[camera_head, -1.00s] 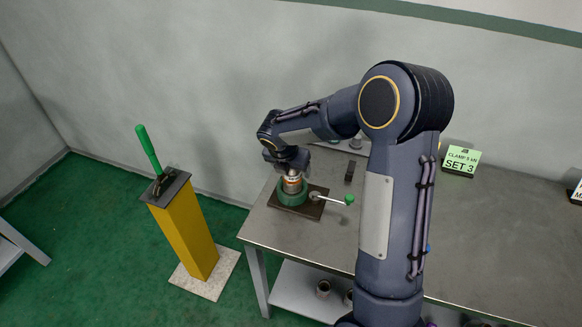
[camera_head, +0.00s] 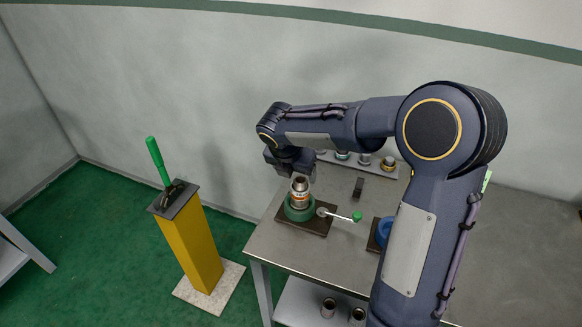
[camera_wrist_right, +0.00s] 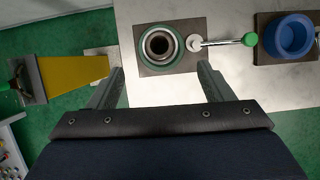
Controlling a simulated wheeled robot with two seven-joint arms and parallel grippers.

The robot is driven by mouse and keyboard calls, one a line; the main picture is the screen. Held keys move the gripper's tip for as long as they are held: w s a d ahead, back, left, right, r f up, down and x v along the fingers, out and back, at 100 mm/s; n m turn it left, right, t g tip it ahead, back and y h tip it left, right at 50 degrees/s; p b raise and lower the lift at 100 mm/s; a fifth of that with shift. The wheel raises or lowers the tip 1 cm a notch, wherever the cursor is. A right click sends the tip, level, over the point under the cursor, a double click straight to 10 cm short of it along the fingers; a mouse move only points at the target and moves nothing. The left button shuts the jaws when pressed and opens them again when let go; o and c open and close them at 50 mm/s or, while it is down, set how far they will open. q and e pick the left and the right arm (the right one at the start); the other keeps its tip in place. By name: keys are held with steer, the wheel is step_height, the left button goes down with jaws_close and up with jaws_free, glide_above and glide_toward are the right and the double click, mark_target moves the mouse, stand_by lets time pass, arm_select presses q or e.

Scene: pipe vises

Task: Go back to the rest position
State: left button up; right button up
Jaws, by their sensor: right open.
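My right gripper (camera_head: 291,172) is above the table at the green vise, raised just over a pipe piece. In the right wrist view its two fingers (camera_wrist_right: 162,88) are spread wide with nothing between them. The pipe piece (camera_head: 300,194), metallic with an orange band, stands upright in the green round vise (camera_head: 299,211). In the right wrist view the pipe piece (camera_wrist_right: 159,44) shows from above as a dark-bored ring inside the green vise (camera_wrist_right: 142,58). My left gripper is not in view.
A lever with a green knob (camera_head: 356,217) sticks out from the green vise. A blue vise (camera_head: 384,232) stands to its right, partly behind my arm. A yellow post (camera_head: 189,247) with a green handle (camera_head: 157,161) stands left of the table (camera_head: 268,246).

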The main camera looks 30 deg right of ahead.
steer(key=s+a+r+m+t+y, duration=0.1)
steer(key=s+a+r+m+y, duration=0.1)
steer(key=s+m, duration=1.1)
steer(key=s+a+r+m+t+y, duration=0.1)
steer(key=s+a+m+y, duration=0.4)
steer(key=s+m, duration=0.8)
steer(key=shift+s+a+r+m+t, duration=0.2)
steer(key=shift+a+r+m+t, duration=0.15)
steer(key=shift+a+m+t, duration=0.2)
steer(key=shift+s+a+m, duration=0.1)
steer(key=shift+a+m, duration=0.05)
steer(key=shift+m, duration=0.1)
steer(key=shift+c, duration=0.3)
